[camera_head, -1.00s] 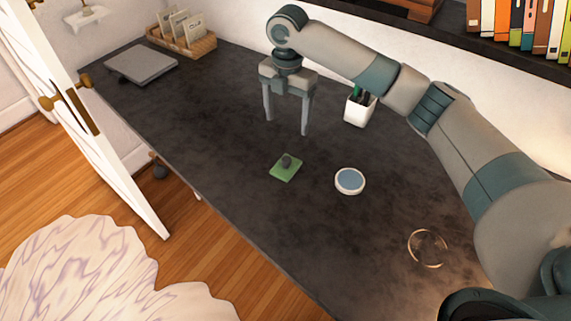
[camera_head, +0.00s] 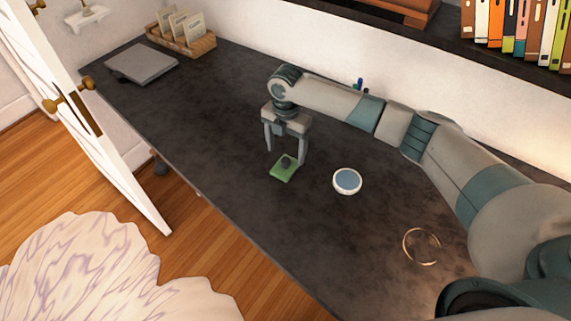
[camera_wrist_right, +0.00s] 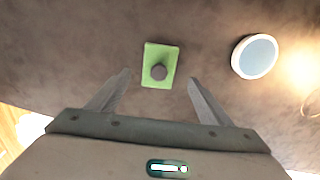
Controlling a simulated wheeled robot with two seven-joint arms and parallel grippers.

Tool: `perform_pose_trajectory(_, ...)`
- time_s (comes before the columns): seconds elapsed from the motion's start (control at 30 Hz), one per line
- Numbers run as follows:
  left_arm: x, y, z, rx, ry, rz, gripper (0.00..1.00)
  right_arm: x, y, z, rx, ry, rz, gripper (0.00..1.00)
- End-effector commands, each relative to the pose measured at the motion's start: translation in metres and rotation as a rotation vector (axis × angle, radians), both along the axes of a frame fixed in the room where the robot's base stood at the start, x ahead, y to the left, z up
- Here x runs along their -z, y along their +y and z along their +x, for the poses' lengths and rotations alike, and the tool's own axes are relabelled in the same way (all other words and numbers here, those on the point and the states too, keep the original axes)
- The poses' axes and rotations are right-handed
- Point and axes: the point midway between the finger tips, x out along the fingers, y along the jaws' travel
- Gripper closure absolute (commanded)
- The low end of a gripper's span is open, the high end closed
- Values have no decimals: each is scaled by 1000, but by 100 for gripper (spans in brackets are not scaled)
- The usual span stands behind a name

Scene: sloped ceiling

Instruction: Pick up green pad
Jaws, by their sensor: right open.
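The green pad (camera_head: 283,173) lies flat on the dark desk, with a small dark grey knob or stone (camera_head: 286,161) on its top. In the right wrist view the green pad (camera_wrist_right: 150,76) shows just beyond the fingertips, roughly centred between them. My right gripper (camera_head: 286,158) is open and empty, pointing down just above and behind the pad in the head view. The fingers look apart from the pad. My left gripper is not in view.
A round white dish with a blue-grey top (camera_head: 347,181) stands right of the pad. A thin ring (camera_head: 421,246) lies farther right. A grey flat slab (camera_head: 141,63) and a wooden card holder (camera_head: 181,40) are at the far left. The desk's front edge runs left of the pad.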

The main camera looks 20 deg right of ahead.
Motion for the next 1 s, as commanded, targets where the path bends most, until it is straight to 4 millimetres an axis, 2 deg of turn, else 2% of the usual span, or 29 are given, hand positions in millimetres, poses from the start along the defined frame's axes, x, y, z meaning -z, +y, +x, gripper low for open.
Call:
perform_pose_trajectory(0.53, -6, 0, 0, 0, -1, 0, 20, 9, 0, 0, 1, 1, 0, 27)
perform_pose_trajectory(0.77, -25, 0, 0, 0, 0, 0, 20, 32, 1, 1, 1, 3, -1, 27)
perform_pose_trajectory(0.9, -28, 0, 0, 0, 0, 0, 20, 49, 1, 1, 1, 2, -1, 27)
perform_pose_trajectory(1.0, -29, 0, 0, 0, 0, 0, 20, 55, 1, 1, 1, 0, 0, 27)
